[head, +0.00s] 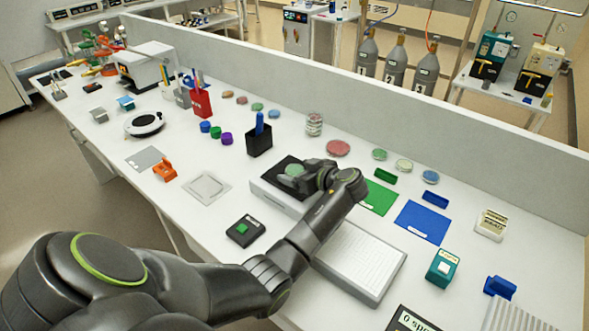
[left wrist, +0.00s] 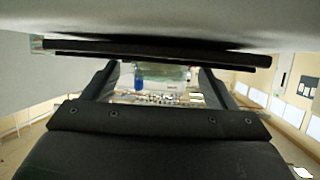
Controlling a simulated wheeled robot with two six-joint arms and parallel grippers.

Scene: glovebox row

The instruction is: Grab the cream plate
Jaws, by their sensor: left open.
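A pale cream dish (head: 404,166) lies flat on the bench at the back right, between a green dish (head: 379,154) and a blue dish (head: 431,177). My left gripper (head: 308,177) is low over the black pad, to the left of the cream dish and apart from it. A green dish (head: 292,170) lies by its fingers; I cannot tell whether they touch it. In the left wrist view the two fingers (left wrist: 158,85) are spread, with a pale, see-through shape between them, too unclear to name. My right gripper is not in view.
A pink dish (head: 338,148) and a stack of dishes (head: 314,124) stand behind the gripper. A green mat (head: 379,197) and a blue mat (head: 422,222) lie in front of the cream dish. A low partition (head: 460,125) runs along the bench's back.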

